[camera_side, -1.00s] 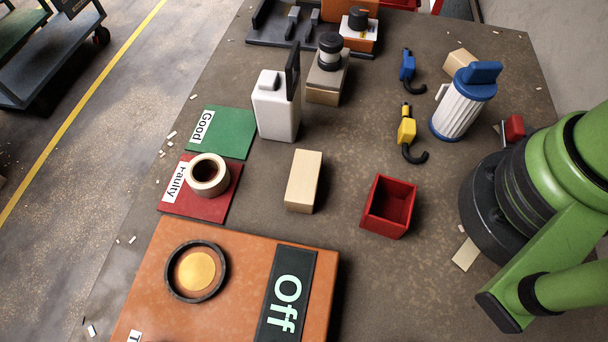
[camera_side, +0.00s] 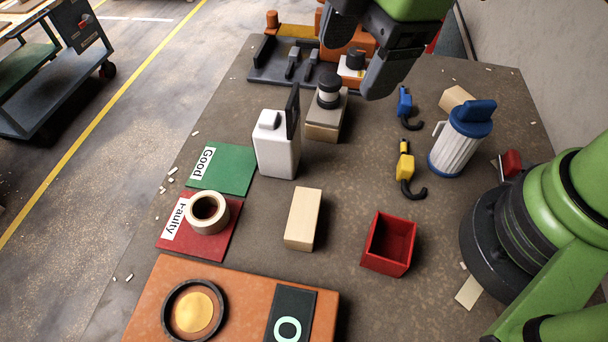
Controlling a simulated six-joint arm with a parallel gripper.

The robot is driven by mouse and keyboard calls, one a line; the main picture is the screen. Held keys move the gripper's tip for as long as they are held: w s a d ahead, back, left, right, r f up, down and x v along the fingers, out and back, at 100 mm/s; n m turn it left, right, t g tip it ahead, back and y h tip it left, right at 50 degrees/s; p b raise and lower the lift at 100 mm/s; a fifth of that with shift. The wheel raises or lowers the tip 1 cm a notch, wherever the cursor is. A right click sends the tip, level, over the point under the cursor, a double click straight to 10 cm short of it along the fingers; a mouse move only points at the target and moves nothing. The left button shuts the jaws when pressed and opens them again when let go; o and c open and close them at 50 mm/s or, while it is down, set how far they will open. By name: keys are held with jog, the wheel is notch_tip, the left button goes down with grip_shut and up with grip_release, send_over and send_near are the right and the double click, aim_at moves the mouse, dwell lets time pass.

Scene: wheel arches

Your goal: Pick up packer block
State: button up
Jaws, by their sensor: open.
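A pale wooden block (camera_side: 303,218), which looks like the packer block, lies on the brown bench in the middle of the view. A second pale wooden block (camera_side: 456,98) lies at the back right, partly behind a white and blue jug; I cannot tell for sure which one is the packer block. My gripper (camera_side: 366,48) is at the top of the view, over the back of the bench. Its two dark fingers are apart, with nothing seen between them. It is well clear of both blocks.
A white bottle (camera_side: 276,145) and a grey unit with a black knob (camera_side: 327,108) stand behind the middle block. A red bin (camera_side: 389,244) is to its right. A tape roll (camera_side: 207,212) sits on the red Faulty mat (camera_side: 178,240). Yellow (camera_side: 405,167) and blue (camera_side: 404,101) hooked tools lie to the right.

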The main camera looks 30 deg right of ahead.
jog(key=a+f+n, duration=0.2)
jog(key=f+n, duration=0.1)
jog(key=s+a+f+n+g+h, duration=0.1)
jog(key=a+f+n, duration=0.2)
jog(key=f+n, duration=0.1)
jog(key=s+a+f+n, duration=0.1)
jog(key=a+f+n, duration=0.1)
jog(key=f+n, duration=0.1)
jog(key=shift+s+a+f+g+h, duration=0.1)
jog(key=shift+a+f+g+h, duration=0.25)
jog(key=shift+f, duration=0.2)
send_over(304, 213)
jog(key=shift+n, duration=0.3)
notch_tip(304, 213, down, 4)
jog(key=shift+f, duration=3.05)
jog(key=c, duration=1)
